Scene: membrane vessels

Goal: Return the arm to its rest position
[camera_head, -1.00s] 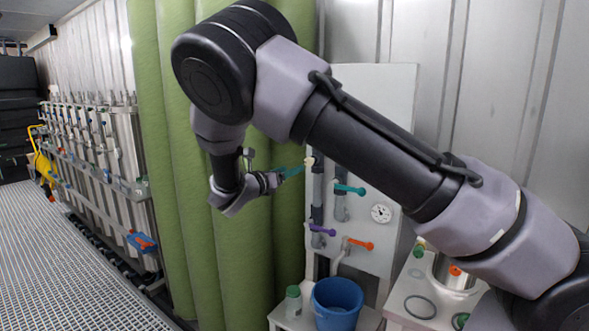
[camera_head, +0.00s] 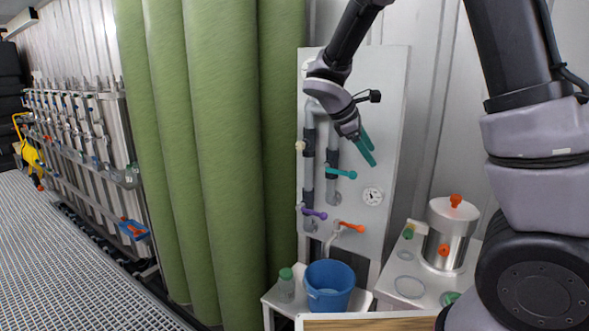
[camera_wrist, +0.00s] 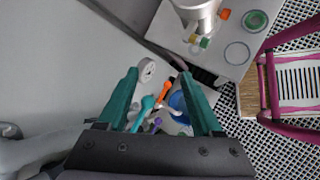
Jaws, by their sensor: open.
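My gripper (camera_head: 367,150) has two teal fingers, spread open with nothing between them. It points down and to the right in the head view, in front of the white valve panel (camera_head: 385,115). In that view it appears just above the teal valve handle (camera_head: 343,173). In the wrist view the open fingers (camera_wrist: 162,100) frame the handles and gauge; I cannot tell how close they are to the panel. My arm rises along the right side of the head view, and its upper part is cut off.
Purple (camera_head: 313,213) and orange (camera_head: 350,226) handles and a gauge (camera_head: 373,197) are on the panel. Below stand a blue bucket (camera_head: 330,286), a green-capped bottle (camera_head: 286,284) and a steel vessel (camera_head: 450,232). Green columns (camera_head: 225,150) stand left. A magenta frame (camera_wrist: 268,85) shows in the wrist view.

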